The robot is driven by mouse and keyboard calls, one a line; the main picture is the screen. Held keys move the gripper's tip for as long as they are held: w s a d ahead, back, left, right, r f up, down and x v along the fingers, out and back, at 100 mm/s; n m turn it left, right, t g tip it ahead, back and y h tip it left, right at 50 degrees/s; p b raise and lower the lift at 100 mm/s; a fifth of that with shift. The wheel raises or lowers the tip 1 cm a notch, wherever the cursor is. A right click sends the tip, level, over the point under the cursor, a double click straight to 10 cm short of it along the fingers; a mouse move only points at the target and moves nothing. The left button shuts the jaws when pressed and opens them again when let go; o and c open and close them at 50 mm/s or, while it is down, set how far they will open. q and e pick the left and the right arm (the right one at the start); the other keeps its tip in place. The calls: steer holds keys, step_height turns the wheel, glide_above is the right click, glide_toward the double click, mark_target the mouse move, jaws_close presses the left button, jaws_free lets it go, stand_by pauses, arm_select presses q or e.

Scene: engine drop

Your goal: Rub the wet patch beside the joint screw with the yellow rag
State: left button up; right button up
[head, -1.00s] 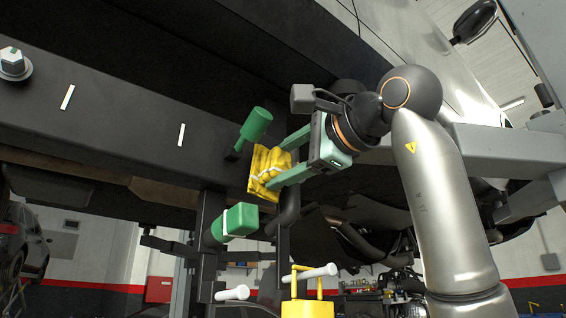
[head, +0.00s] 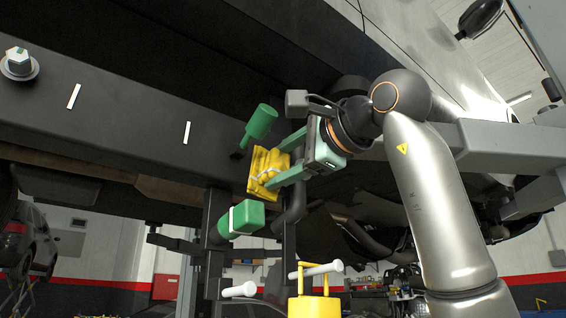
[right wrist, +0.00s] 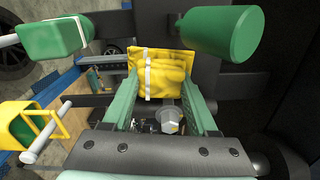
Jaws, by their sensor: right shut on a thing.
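The yellow rag (head: 268,170) is folded, with a white band across it. My right gripper (head: 285,163) is shut on it and holds it up beneath the dark beam. In the right wrist view the rag (right wrist: 160,72) sits between the two green fingers (right wrist: 162,88). A silver hex-headed screw (right wrist: 170,127) shows between the fingers, nearer the wrist than the rag. Whether it is the joint screw I cannot tell. I cannot make out the wet patch in either view. My left gripper is not in view.
A green cylinder (head: 261,122) is close above the rag, and a green block with a white band (head: 242,218) is below it. A yellow object with a white bar (head: 312,305) stands lower down. The dark beam (head: 120,105) carries a large bolt (head: 18,63) and white marks.

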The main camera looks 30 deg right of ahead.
steer(key=shift+r, duration=0.1)
steer(key=shift+s+r, duration=0.1)
steer(key=shift+r, duration=1.75)
steer(key=shift+w+f+b, duration=0.15)
steer(key=shift+f+b, duration=0.65)
steer(key=shift+f, duration=0.25)
steer(key=shift+w+f+b, duration=0.1)
steer(key=shift+f+b, duration=0.7)
steer(key=shift+f, duration=0.2)
steer(key=shift+s, duration=0.85)
steer(key=shift+s+d+r, duration=0.1)
steer(key=shift+s, duration=0.95)
steer(key=shift+s+d, duration=0.1)
steer(key=shift+s, duration=0.95)
steer(key=shift+s, duration=0.1)
